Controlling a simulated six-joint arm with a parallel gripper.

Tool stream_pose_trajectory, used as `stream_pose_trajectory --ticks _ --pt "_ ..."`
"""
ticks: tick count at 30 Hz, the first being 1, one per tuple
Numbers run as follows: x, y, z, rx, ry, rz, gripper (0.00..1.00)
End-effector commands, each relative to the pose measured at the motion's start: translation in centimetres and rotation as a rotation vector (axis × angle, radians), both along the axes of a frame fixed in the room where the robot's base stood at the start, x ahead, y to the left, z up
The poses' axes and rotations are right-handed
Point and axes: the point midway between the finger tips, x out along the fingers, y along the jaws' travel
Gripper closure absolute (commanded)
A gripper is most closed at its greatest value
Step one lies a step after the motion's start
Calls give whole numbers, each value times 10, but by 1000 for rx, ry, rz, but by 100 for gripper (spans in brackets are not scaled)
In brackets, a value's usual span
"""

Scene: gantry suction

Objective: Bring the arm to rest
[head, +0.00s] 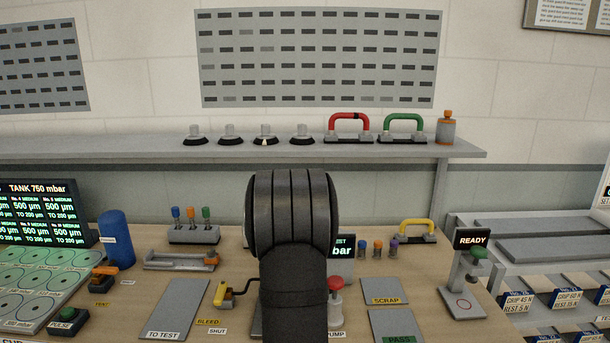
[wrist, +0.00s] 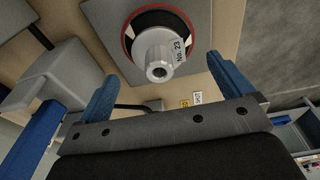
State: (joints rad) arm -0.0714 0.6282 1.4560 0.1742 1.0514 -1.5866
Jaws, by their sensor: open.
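My gripper (wrist: 162,68) shows in the wrist view with its two blue fingers spread wide and nothing held between them. A grey suction cup fitting (wrist: 160,55) marked No. 23, with a black and red ring at its base, sits on a grey plate (wrist: 102,18) just beyond the fingertips. I cannot tell the exact gap between them. In the head view my dark arm stands upright at the middle front, and my gripper is hidden there.
A back shelf (head: 90,148) holds several suction cups, red and green handles (head: 403,123) and an orange bottle (head: 446,130). On the bench stand a blue cylinder (head: 116,240), a red-knobbed pump (head: 335,300), a yellow handle (head: 417,227) and a READY stand (head: 470,275). SCRAP (head: 382,290) and TO TEST (head: 178,308) plates look bare.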

Motion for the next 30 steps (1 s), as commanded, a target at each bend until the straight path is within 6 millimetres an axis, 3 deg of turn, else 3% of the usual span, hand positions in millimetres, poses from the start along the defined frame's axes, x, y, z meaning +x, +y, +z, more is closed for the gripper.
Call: stream_pose_trajectory --ticks 8,12,25,26,27,30 --pt "-1 -1 -36 -1 5 0 4" --pt "1 -5 -2 0 -5 -2 4" --pt "0 -18 83 0 -4 0 4" --pt "0 -19 86 0 -1 0 4" --pt "-1 -16 71 -1 6 1 4" --pt "-1 -13 50 0 7 1 4"
